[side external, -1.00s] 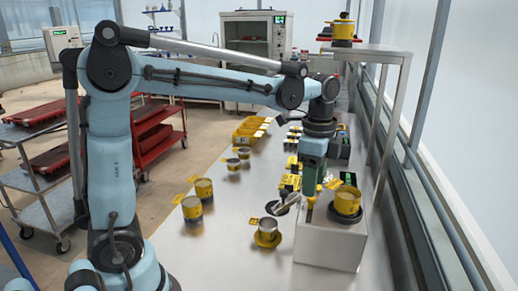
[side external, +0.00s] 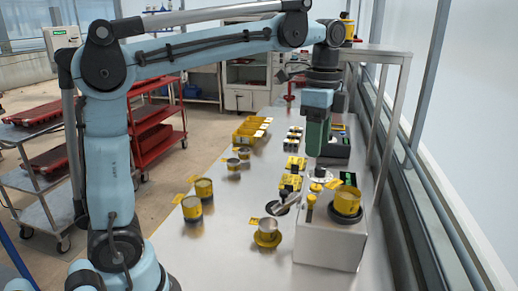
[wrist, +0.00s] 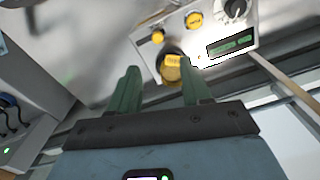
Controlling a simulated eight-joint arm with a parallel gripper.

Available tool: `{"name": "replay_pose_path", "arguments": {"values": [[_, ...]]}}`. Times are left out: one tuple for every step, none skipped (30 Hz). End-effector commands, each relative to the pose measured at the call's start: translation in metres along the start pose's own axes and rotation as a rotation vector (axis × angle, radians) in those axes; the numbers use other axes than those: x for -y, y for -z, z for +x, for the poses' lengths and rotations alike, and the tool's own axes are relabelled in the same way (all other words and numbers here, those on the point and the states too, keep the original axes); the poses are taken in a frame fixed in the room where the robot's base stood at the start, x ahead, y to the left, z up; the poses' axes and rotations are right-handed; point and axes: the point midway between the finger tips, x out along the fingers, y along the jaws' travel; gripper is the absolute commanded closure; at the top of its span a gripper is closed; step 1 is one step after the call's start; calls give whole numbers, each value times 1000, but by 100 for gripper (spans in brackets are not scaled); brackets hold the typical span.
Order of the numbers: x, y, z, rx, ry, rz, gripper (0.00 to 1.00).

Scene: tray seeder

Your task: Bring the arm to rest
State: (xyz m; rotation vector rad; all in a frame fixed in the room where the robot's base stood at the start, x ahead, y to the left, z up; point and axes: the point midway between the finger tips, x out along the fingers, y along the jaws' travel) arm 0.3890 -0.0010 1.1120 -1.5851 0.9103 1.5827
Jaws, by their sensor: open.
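My gripper (side external: 316,152), with green fingers, points down in the side view. It is raised above the steel bench and holds nothing. In the wrist view its two fingers (wrist: 160,78) stand apart with an empty gap between them. A yellow cup (side external: 347,202) sits upright on the dark round plate of a grey box (side external: 328,243), below and to the right of the gripper. The wrist view shows the box's face with yellow knobs (wrist: 194,20) and a green display (wrist: 230,44), apart from the fingers.
Yellow-banded cups (side external: 203,190) stand on the left of the bench (side external: 215,240). A raised shelf (side external: 385,54) stands behind on the right, close to the arm. Yellow bins (side external: 248,133) are farther back.

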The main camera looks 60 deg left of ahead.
Motion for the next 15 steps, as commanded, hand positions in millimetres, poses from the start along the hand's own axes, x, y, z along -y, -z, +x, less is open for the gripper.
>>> {"name": "replay_pose_path", "arguments": {"values": [[0,0,0,0,0,0,52],[0,0,0,-1,1,-2,52],[-1,0,1,-3,4,-8,52],[-2,-1,1,-5,9,-18,52],[-3,-2,2,-9,15,-31,52],[-5,-3,4,-17,28,-56,52],[-7,-4,6,-26,40,-80,52],[-10,-6,8,-36,54,-110,52],[-14,-8,12,-53,76,-157,52],[-17,-10,15,-69,95,-196,52],[-21,-12,19,-86,114,-238,52],[-26,-15,25,-112,138,-296,52],[-30,-18,29,-132,156,-339,52],[-33,-20,34,-152,173,-383,52],[-38,-22,40,-182,195,-440,52]]}}
